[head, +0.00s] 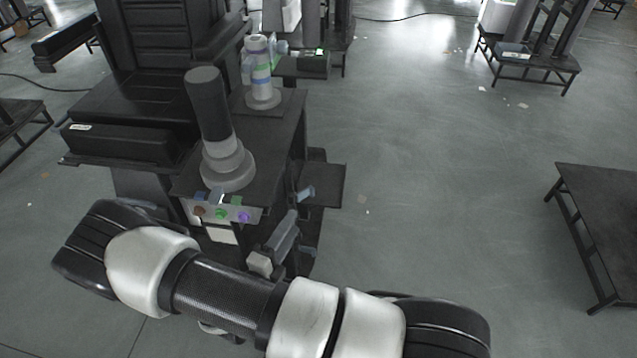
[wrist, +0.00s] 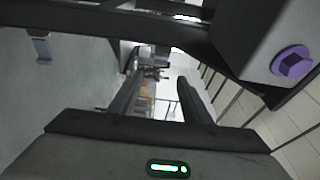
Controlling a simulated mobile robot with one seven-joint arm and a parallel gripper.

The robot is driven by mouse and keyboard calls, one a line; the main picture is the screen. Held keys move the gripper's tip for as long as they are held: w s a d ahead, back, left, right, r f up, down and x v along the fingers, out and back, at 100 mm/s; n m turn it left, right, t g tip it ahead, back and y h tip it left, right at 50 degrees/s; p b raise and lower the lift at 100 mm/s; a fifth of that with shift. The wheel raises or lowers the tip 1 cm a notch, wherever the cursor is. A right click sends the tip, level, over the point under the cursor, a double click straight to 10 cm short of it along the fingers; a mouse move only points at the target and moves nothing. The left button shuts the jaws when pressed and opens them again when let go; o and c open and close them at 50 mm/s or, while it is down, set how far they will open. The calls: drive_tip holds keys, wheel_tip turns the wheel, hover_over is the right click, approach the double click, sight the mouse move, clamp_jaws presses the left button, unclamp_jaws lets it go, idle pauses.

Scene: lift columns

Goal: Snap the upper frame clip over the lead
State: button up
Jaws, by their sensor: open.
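My gripper (wrist: 158,80) shows in the wrist view with its two dark fingers apart and nothing held between them. In the head view my arm crosses the foreground, and I cannot clearly make out the fingers there. A small blue-grey piece (head: 305,193), which looks like a frame clip, sticks out at the right side of the column unit. A similar blue-grey piece (wrist: 40,46) shows at the upper left of the wrist view, apart from the fingers. I cannot make out the lead in either view.
The unit's front panel (head: 231,213) carries brown, green and purple (head: 244,217) connectors. Dark frame bars cross near the fingers. Open floor lies right, before a low black table (head: 605,215).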

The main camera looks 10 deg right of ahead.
sight(306, 195)
drive_tip(key=b+x, duration=0.1)
drive_tip(key=x, duration=1.6)
drive_tip(key=shift+d+r, duration=0.1)
drive_tip(key=shift+d, duration=0.05)
drive_tip(key=shift+c, duration=0.2)
drive_tip(key=c, duration=1)
